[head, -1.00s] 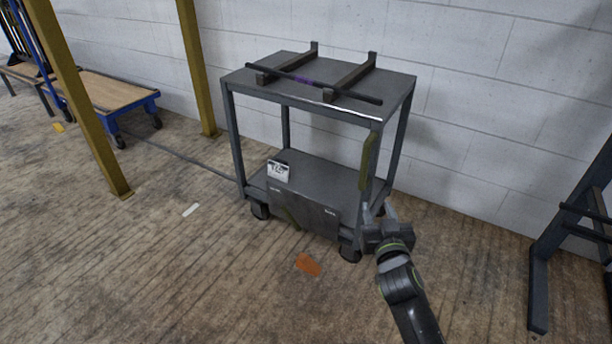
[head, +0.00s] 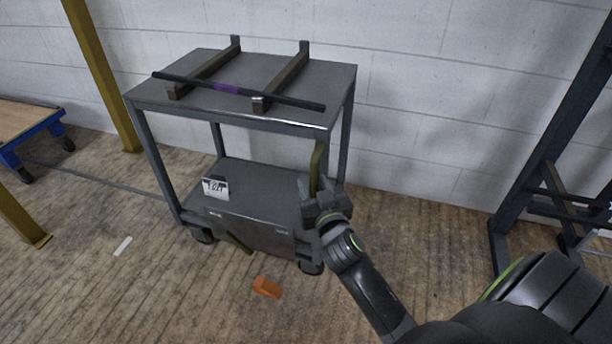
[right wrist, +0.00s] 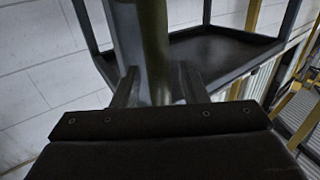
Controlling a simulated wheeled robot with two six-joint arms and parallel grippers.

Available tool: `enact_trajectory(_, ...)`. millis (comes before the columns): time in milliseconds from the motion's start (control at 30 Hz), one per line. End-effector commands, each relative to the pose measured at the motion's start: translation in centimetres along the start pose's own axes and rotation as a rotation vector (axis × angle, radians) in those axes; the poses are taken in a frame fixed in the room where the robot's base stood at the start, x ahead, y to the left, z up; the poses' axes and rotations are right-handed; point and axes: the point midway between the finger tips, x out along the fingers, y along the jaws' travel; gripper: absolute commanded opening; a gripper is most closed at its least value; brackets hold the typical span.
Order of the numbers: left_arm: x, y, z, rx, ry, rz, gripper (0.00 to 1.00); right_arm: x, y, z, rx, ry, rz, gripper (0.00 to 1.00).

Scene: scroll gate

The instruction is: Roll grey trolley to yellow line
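The grey trolley (head: 270,190) stands on the wood floor near the white wall, with two shelves and small wheels. An upright olive-green handle (head: 317,168) is at its right front corner. My right gripper (head: 315,190) is at this handle. In the right wrist view, the handle (right wrist: 156,50) stands between the two fingers (right wrist: 158,85), which look apart with narrow gaps beside it; contact is unclear. A dark bar with a purple band (head: 226,88) lies across two brackets on the top shelf. My left gripper is out of view. No yellow line on the floor is visible.
An orange block (head: 266,287) lies on the floor before the trolley. Yellow posts (head: 103,75) and a blue-framed cart (head: 30,130) are at left. A dark rack (head: 530,170) stands at right. The floor at front left is mostly clear, with a white strip (head: 122,246).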

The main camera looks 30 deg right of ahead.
Motion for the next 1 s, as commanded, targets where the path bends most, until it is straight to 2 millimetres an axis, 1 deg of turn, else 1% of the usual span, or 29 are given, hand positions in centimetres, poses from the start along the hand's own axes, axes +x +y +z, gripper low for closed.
enact_trajectory(300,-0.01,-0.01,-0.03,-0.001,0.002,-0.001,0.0,-0.04,0.07,-0.01,0.0,0.0,0.001,0.4)
enact_trajectory(367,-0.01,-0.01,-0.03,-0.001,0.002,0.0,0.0,-0.04,0.07,-0.01,0.0,0.0,0.001,0.33)
enact_trajectory(600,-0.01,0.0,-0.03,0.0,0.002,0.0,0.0,-0.03,0.06,-0.01,0.0,0.0,0.001,0.01)
enact_trajectory(633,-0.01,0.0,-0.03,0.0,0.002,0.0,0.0,-0.03,0.05,-0.01,0.0,0.0,0.001,0.0)
enact_trajectory(867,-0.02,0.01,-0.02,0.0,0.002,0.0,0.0,0.0,0.05,-0.02,0.0,0.001,0.001,0.0)
enact_trajectory(1000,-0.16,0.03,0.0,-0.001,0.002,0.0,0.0,0.4,0.02,0.0,0.0,0.001,0.001,0.0)
